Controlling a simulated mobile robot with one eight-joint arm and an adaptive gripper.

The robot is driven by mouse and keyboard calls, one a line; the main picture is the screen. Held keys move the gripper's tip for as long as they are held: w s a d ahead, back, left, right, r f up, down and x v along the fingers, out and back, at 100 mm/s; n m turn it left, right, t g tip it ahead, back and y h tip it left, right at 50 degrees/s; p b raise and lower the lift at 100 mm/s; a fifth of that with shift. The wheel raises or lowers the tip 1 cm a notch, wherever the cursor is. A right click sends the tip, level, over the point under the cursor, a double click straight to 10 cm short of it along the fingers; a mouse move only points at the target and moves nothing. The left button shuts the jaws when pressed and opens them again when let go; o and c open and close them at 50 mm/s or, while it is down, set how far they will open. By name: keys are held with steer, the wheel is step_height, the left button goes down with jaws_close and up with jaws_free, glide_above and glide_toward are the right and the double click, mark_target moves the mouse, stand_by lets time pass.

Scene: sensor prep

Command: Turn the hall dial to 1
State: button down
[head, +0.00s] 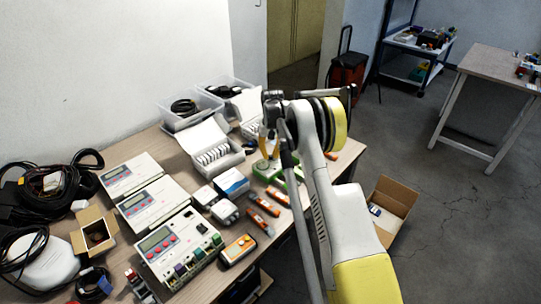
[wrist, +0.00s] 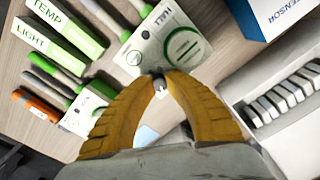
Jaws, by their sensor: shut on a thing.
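The hall unit (wrist: 150,45) is a white box with green markings, the word HALL and a large green ring on its top. In the head view the hall unit (head: 267,169) sits on the table under my gripper (head: 268,134). In the wrist view the yellow fingers of my gripper (wrist: 160,78) come together at the unit's near edge. They are shut on a small pale grey knob, which appears to be the hall dial (wrist: 159,86). The fingers hide much of it, and I cannot read its setting.
Green TEMP (wrist: 65,22) and LIGHT (wrist: 42,40) blocks lie left of the unit. A blue and white SENSOR box (wrist: 275,15) and an open case of white slides (wrist: 285,95) are close on the right. Orange tools (head: 262,205) and meters (head: 160,210) crowd the table.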

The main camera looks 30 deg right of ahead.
mark_target(271, 155)
steer(key=shift+n, duration=0.4)
steer(key=c, duration=1.3)
jaws_free()
step_height(271, 155, up, 12)
steer(key=shift+d, duration=0.15)
